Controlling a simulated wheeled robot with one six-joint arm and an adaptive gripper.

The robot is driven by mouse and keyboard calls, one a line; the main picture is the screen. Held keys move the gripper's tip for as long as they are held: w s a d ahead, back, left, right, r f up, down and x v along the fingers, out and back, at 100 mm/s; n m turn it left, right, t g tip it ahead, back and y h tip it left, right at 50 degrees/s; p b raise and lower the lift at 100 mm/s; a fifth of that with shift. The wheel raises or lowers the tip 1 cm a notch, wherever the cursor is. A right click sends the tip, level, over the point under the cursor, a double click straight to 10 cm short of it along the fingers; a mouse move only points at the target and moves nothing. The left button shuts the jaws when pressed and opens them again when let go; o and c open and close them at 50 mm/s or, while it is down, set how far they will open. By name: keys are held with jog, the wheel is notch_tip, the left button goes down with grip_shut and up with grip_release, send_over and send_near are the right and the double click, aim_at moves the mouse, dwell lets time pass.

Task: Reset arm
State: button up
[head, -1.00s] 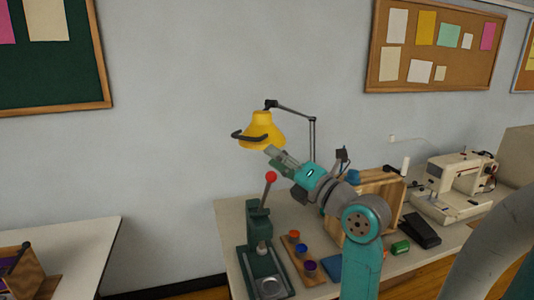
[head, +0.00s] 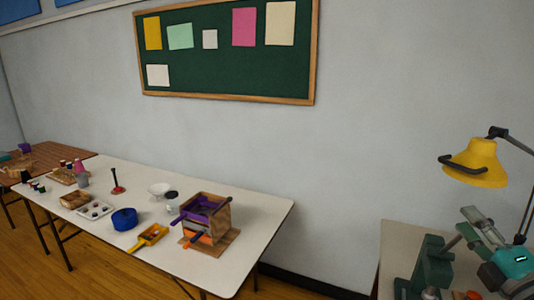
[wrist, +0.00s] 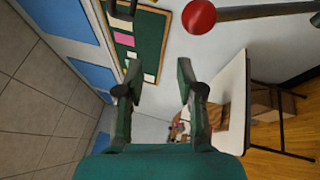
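My gripper (wrist: 158,72) is open in the wrist view, with two dark green fingers apart and nothing between them. In the head view my gripper (head: 468,214) shows at the lower right, beside the green press and below the yellow lamp. My teal arm is cut off by the right edge there. The red ball knob (wrist: 198,17) of the press lever is close to the camera at the top of the wrist view.
The green press (head: 433,268) and yellow lamp (head: 476,165) stand close to my arm. A white table (head: 262,222) at left holds a wooden box (head: 207,218), a blue round item (head: 125,219) and several small craft things. A floor gap separates the tables.

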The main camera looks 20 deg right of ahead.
jog(key=s+a+f+m+g, duration=0.2)
jog(key=a+f+m, duration=0.4)
jog(key=a+f, duration=0.5)
jog(key=s+a+f+m+g, duration=0.15)
jog(key=a+f+m, duration=0.5)
jog(key=f, duration=0.85)
jog(key=s+a+f+m+y, duration=0.1)
jog(key=s+a, duration=0.3)
jog(key=s, duration=0.4)
jog(key=s+a+f+m+g+y, duration=0.1)
jog(key=s+a+f, duration=0.3)
jog(key=s, duration=0.4)
jog(key=s+a+f+m+y, duration=0.2)
jog(key=s+a+m+y, duration=0.1)
jog(key=s+a, duration=0.3)
jog(key=shift+s+a+f, duration=0.15)
jog(key=shift+s+f, duration=0.05)
jog(key=shift+s, duration=0.75)
